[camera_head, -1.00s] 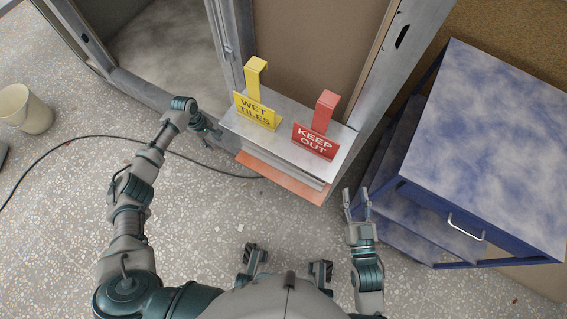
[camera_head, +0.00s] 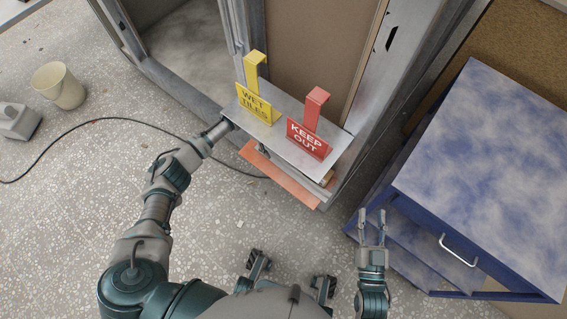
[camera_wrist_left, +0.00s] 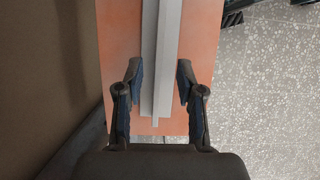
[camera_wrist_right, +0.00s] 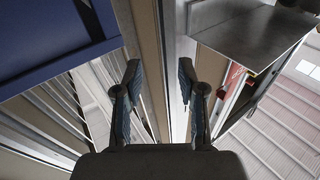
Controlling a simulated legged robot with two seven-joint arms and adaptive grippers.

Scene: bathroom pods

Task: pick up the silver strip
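The silver strip (camera_wrist_left: 167,45) is a long grey bar lying on an orange board (camera_wrist_left: 120,40) in the left wrist view. My left gripper (camera_wrist_left: 159,68) is open, with one finger on each side of the strip's near end and a visible gap on both sides. In the head view the left fingers are hidden under the metal shelf, above the orange board (camera_head: 280,178), and the strip is mostly hidden there. My right gripper (camera_head: 372,214) is open and empty, right of the shelf; its fingers (camera_wrist_right: 159,70) also show apart in the right wrist view.
The metal shelf (camera_head: 300,152) carries a yellow WET TILES sign (camera_head: 258,103) and a red KEEP OUT sign (camera_head: 309,138). A blue cabinet (camera_head: 490,165) stands at the right. A bucket (camera_head: 60,87) and a black cable (camera_head: 110,119) are on the floor at the left.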

